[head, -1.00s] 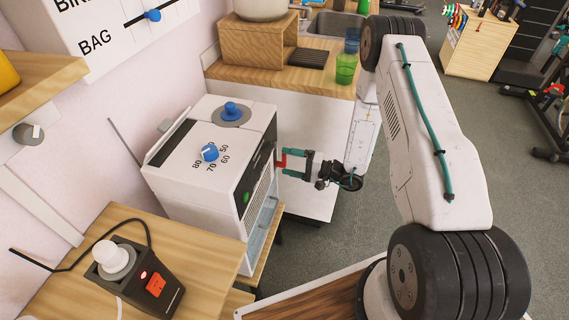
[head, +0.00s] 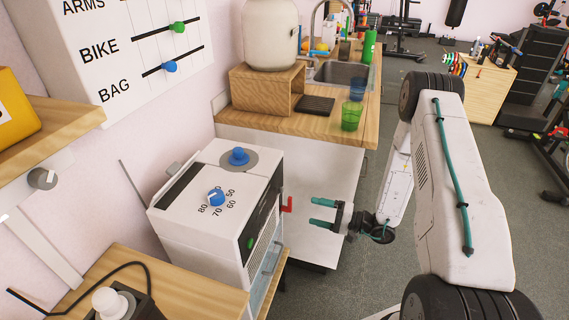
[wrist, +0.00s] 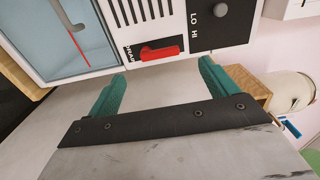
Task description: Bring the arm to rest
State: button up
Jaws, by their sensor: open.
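My gripper (head: 322,213) has teal fingers and is open and empty, in front of the white machine's front panel. In the head view it stands to the right of the machine (head: 215,210), apart from the red lever (head: 287,204). In the wrist view my gripper (wrist: 162,85) has its two fingers spread, with the red lever (wrist: 160,52) beyond and between the fingertips. My arm reaches from the right side of the head view.
A counter (head: 330,125) with a sink (head: 343,75), a green cup (head: 351,116) and a wooden box (head: 267,90) stands behind. A wooden table (head: 175,280) is at the lower left.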

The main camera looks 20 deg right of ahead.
jog(key=s+a+r+m+g+y, duration=0.2)
jog(key=s+a+g, duration=0.1)
jog(key=s+g, duration=0.25)
jog(key=s+r+n+g+h, duration=0.1)
jog(key=s+r+n+h, duration=0.2)
jog(key=s+r+h, duration=0.2)
jog(key=s+a+r+n+g+h, duration=0.1)
jog(key=s+r+n+h, duration=0.2)
jog(key=s+r+h, duration=0.3)
jog(key=s+r+n+g+h, duration=0.1)
jog(key=s+r+n+h, duration=0.2)
jog(key=s+r, duration=0.9)
notch_tip(320, 180, up, 14)
jog(key=h, duration=0.2)
jog(key=shift+s+a+g+h, duration=0.2)
jog(key=shift+s+g+h, duration=0.1)
jog(key=shift+s+g, duration=0.1)
dwell(1.4)
